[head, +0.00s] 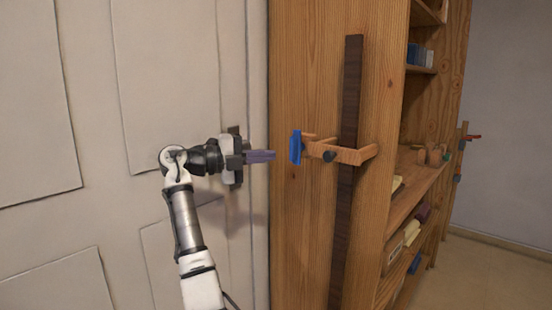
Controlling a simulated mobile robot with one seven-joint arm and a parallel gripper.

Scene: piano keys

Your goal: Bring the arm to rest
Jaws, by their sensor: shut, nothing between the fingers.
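My gripper (273,155) is in the left middle of the head view, at the end of my white and grey arm. Its purple-grey fingers point right and are shut with nothing between them. The arm comes up from the bottom edge, bends at the elbow and runs level to the gripper. A wooden bracket (345,154) with a blue block (295,147) at its left end is to the right of the fingertips. A small gap shows between the fingertips and the blue block.
A pale panelled door (60,100) is behind my arm. A wooden cabinet (310,60) carries a dark vertical strip (350,80) behind the bracket. Open shelves (415,195) with small items are at the right. Bare floor (490,275) shows at the lower right.

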